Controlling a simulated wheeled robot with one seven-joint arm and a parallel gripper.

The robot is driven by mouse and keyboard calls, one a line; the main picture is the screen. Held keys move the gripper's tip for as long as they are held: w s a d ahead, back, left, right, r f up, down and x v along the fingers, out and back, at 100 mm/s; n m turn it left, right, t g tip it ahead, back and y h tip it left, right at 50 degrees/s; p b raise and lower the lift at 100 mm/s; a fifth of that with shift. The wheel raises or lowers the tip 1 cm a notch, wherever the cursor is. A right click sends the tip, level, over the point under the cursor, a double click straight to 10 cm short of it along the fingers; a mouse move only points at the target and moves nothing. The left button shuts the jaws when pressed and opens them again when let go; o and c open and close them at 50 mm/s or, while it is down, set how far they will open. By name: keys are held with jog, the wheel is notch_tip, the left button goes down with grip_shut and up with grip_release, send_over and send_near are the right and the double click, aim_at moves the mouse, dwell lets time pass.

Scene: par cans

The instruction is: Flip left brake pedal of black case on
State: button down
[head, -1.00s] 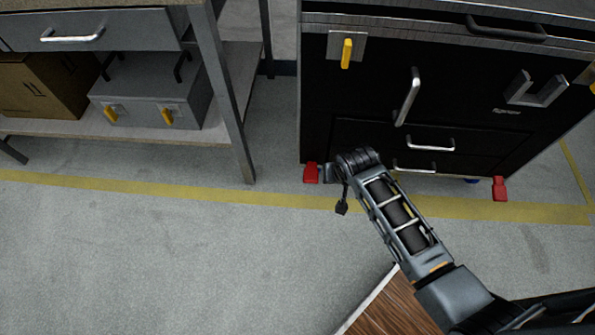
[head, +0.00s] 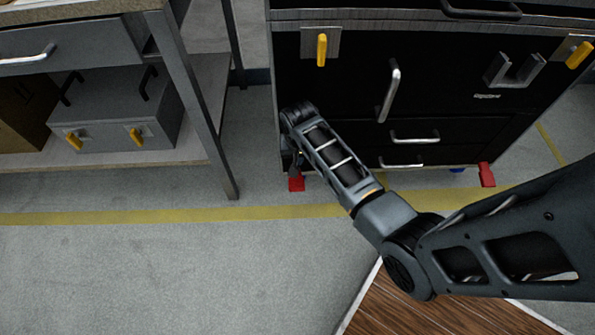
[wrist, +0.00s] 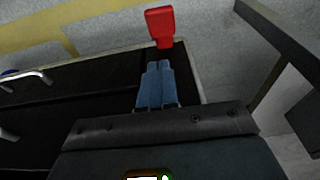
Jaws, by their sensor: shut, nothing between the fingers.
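The black case (head: 360,80) stands at the back right, with silver handles and yellow latches. Its left red brake pedal (head: 297,184) juts out at the floor under the front left corner. It also shows in the wrist view (wrist: 160,25) at the top centre. The right red brake pedal (head: 487,175) is at the other front corner. My gripper (head: 295,160) is low by the case's left corner, just above the left pedal and mostly hidden by my arm. In the wrist view my blue fingers (wrist: 155,66) are together and empty, pointing toward the pedal with a small gap visible in the picture.
A metal workbench (head: 190,100) stands left of the case, its leg close to the pedal. A grey toolbox (head: 120,115) sits on its lower shelf. The floor in front, with a yellow line (head: 130,216), is clear.

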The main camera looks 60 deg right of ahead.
aim_at(298, 188)
jog(key=f+b, duration=0.2)
jog(key=f, duration=0.2)
jog(key=f+b, duration=0.2)
jog(key=f, duration=0.2)
jog(key=f+b, duration=0.2)
jog(key=f, duration=0.2)
jog(key=shift+w+d+f, duration=0.3)
jog(key=shift+d+f, duration=0.05)
jog(key=shift+d, duration=0.05)
jog(key=shift+a+f+b, duration=0.1)
jog(key=shift+f+b, duration=0.25)
jog(key=shift+s, duration=0.1)
jog(key=shift+s+a+f, duration=0.1)
jog(key=shift+a+f, duration=0.1)
jog(key=shift+f, duration=0.05)
jog(key=shift+h, duration=0.3)
jog(key=shift+s+a+f+t+h+b, duration=0.2)
jog(key=shift+a+f+t+h+b, duration=0.1)
jog(key=shift+f+t+h, duration=0.2)
jog(key=shift+s+a+f+t+h+b, duration=0.2)
jog(key=shift+f+t+h+b, duration=0.15)
jog(key=shift+f, duration=0.25)
jog(key=shift+s+a+f+b, duration=0.1)
jog(key=shift+f+b, duration=0.1)
jog(key=shift+f, duration=0.35)
jog(key=shift+s+a+f+b, duration=0.1)
jog(key=shift+f+b, duration=0.1)
jog(key=shift+f, duration=0.35)
